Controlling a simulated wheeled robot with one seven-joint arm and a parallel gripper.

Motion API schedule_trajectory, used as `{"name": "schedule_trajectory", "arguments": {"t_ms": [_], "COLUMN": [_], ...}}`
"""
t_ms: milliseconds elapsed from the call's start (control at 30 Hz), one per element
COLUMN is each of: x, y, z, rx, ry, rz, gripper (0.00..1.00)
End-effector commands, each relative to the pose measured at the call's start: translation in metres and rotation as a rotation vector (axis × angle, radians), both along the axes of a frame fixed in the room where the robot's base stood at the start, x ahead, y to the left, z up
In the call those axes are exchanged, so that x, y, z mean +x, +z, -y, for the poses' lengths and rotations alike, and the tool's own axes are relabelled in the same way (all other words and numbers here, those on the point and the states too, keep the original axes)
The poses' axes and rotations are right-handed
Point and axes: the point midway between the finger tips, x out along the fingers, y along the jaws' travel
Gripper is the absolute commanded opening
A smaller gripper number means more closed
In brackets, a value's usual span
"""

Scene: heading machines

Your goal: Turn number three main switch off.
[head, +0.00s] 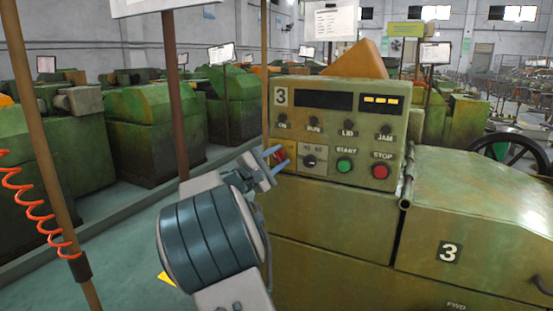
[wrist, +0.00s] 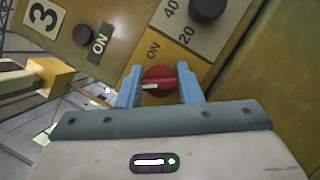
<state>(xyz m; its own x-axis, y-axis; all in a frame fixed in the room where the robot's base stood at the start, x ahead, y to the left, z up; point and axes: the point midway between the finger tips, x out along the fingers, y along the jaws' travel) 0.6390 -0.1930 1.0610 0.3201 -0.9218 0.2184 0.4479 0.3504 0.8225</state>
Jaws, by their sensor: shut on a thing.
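The number three machine's control panel (head: 335,125) faces me, with a "3" plate at its upper left. The red main switch (wrist: 160,80) is a rotary knob on a yellow plate in the wrist view, with "ON" printed above it. In the head view the red switch (head: 280,157) shows partly behind the fingers. My gripper (head: 273,158) is at the panel's left edge. In the wrist view my gripper (wrist: 160,92) has its blue fingers on both sides of the red knob, shut on it. The knob's white mark lies roughly crosswise between the fingers. Any OFF label is hidden.
Right of the switch are a black dial (head: 310,161), a green START button (head: 344,165) and a red STOP button (head: 379,171). A pipe (head: 408,175) stands at the panel's right. A brown post (head: 177,90) rises left of my arm.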

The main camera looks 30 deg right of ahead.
Motion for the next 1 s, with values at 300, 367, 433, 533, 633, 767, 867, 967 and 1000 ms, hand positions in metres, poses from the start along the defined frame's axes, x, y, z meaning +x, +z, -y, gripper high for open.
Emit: {"name": "schedule_trajectory", "arguments": {"t_ms": [300,367,433,533,633,767,867,967,1000], "x": [-0.0004,-0.0003,-0.0002,-0.0002,-0.0003,-0.0004,-0.0004,-0.0004,-0.0004], "y": [-0.0012,-0.0012,-0.0012,-0.0014,-0.0017,-0.0019,-0.0021,-0.0022,-0.0022], "z": [0.0002,0.0003,0.0003,0.0004,0.0005,0.0006,0.0006,0.0007,0.0007], "rx": [-0.092,-0.102,-0.11,-0.117,-0.12,-0.12,-0.119,-0.119,-0.119], "ry": [-0.001,-0.002,-0.002,-0.001,-0.002,-0.002,-0.002,-0.002,-0.002], "rz": [-0.122,-0.134,-0.145,-0.153,-0.158,-0.158,-0.159,-0.159,-0.159], "gripper": [0.1,0.1,0.1,0.1,0.1,0.1,0.1,0.38,0.49]}}
